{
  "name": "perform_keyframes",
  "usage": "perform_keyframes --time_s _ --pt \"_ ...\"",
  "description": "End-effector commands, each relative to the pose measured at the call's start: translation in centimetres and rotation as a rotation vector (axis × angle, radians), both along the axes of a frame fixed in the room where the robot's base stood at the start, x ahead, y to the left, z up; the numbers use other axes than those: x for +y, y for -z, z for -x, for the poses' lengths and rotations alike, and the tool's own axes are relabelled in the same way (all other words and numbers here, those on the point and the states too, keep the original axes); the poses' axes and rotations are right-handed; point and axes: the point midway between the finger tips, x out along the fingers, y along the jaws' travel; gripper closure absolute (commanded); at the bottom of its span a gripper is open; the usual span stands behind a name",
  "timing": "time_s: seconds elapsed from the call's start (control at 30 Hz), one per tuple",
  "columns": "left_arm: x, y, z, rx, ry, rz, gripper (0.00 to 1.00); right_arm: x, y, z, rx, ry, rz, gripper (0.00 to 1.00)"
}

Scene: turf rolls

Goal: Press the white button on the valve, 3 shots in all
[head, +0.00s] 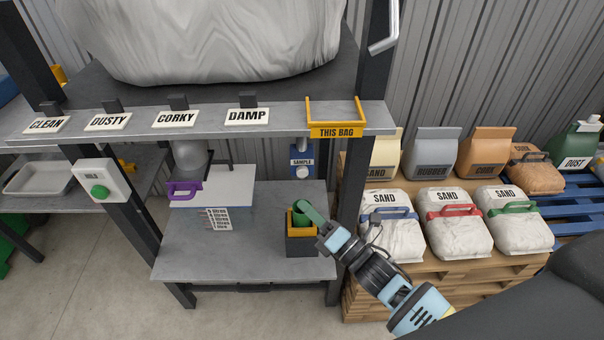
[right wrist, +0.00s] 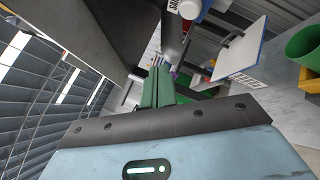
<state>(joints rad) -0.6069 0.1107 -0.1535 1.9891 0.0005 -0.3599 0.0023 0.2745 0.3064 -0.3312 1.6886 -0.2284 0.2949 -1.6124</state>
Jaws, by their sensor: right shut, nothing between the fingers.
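The valve (head: 302,158) is a blue block marked SAMPLE under the front edge of the upper shelf. Its white button (head: 302,172) faces forward at its lower end. My right gripper (head: 306,206) has green fingers, shut with nothing between them. In the head view its tips are below the button and overlap the green cup (head: 297,218) in a dark and yellow holder. I cannot tell any contact with the button. My left gripper is out of view.
The lower bench (head: 250,250) has free room left of the holder. A white board (head: 225,188) and purple-handled item (head: 184,189) stand behind. A dark post (head: 352,190) rises right of the valve. Sand bags (head: 455,225) fill the pallet at right.

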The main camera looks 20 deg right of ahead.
Motion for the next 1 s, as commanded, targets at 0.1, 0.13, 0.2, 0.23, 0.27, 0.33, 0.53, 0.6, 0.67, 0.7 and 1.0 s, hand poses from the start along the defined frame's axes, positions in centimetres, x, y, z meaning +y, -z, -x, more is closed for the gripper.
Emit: perform_keyframes --time_s 0.1,0.13,0.2,0.23,0.27,0.33,0.53,0.6,0.67,0.7,1.0 --pt "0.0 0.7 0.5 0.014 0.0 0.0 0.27 -0.5 0.3 -1.5 0.003 0.0 0.003 1.0" --pt "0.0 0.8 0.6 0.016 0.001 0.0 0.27 -0.6 0.3 -1.9 0.003 0.0 0.002 1.0" --pt "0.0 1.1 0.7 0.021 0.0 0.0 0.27 -0.8 0.3 -2.8 0.003 0.001 0.001 1.0" --pt "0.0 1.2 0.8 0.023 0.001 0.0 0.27 -0.9 0.3 -3.1 0.004 0.001 0.002 1.0" --pt "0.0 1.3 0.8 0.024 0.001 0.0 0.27 -1.1 0.3 -3.5 0.003 0.001 0.002 1.0" --pt "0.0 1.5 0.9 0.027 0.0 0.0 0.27 -1.3 0.3 -4.3 0.003 0.001 0.001 1.0" --pt "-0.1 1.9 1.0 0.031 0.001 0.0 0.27 -1.7 0.2 -5.8 0.003 0.001 0.001 1.0" --pt "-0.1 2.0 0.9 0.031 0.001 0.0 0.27 -1.8 0.2 -6.2 0.003 0.001 0.001 1.0" --pt "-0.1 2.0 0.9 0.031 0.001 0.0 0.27 -1.9 0.2 -6.3 0.003 0.001 0.001 1.0" --pt "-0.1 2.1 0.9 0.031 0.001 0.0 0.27 -1.9 0.2 -6.4 0.003 0.001 0.001 1.0" --pt "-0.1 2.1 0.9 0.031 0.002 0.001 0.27 -1.9 0.0 -6.5 0.002 0.001 0.0 1.0"
